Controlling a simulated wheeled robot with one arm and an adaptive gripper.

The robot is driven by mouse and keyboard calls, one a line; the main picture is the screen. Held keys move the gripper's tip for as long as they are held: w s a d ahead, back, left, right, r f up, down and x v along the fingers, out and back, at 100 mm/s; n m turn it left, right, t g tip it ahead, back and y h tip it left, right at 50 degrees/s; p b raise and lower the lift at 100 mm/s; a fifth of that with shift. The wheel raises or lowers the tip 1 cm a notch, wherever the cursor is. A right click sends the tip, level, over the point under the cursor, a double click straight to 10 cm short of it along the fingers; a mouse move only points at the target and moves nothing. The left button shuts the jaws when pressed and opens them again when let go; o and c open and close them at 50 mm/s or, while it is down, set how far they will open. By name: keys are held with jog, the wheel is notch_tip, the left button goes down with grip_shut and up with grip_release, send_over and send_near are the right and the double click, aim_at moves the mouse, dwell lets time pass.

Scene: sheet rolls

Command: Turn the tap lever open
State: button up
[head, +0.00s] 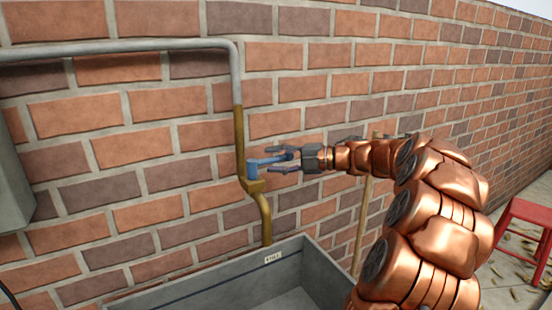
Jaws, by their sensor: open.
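A brass tap (256,186) hangs on a vertical pipe on the brick wall, its spout curving down over a grey trough. Its blue lever (262,166) sticks out from the tap toward the right. My gripper (276,159) is open at the lever, coming from the right with one finger above it and one below in the picture. Whether the fingers touch the lever, I cannot tell. The outer end of the lever is partly hidden by the fingers.
A grey trough (319,262) with a small label stands below the tap. A grey pipe (150,44) runs along the wall. A wooden pole (364,215) leans behind my arm. A red stool (527,211) stands at right. A grey box (12,180) is at the left edge.

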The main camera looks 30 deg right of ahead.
grip_shut()
dwell(0.4)
dwell(0.4)
